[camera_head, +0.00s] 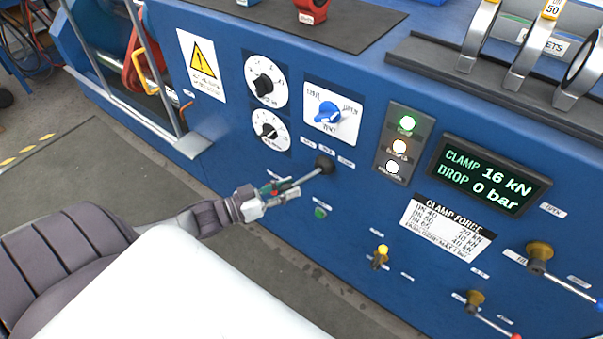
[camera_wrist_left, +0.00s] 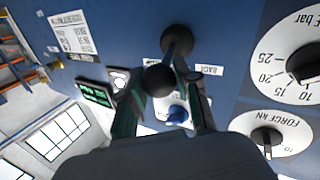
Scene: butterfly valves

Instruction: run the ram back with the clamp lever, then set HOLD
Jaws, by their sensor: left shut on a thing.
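The clamp lever (camera_head: 304,178) sticks out of the blue panel from a dark round boot, with three small labels above it. My left gripper (camera_head: 272,189) is shut on the lever's outer end. In the left wrist view, the lever's black ball knob (camera_wrist_left: 160,79) sits between the two fingers (camera_wrist_left: 165,100), with the boot behind it. A BACK label (camera_wrist_left: 209,69) shows beside the boot there; the other lever labels are too small or hidden to read. The display (camera_head: 489,175) reads CLAMP 16 kN and DROP 0 bar. My right gripper is not in view.
Two white dials (camera_head: 266,80) and a blue knob (camera_head: 328,112) lie above the lever. A lamp column (camera_head: 397,145) shows a green light on top. A yellow-topped valve (camera_head: 380,256) and brass valves (camera_head: 538,255) stick out lower right. Floor lies left.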

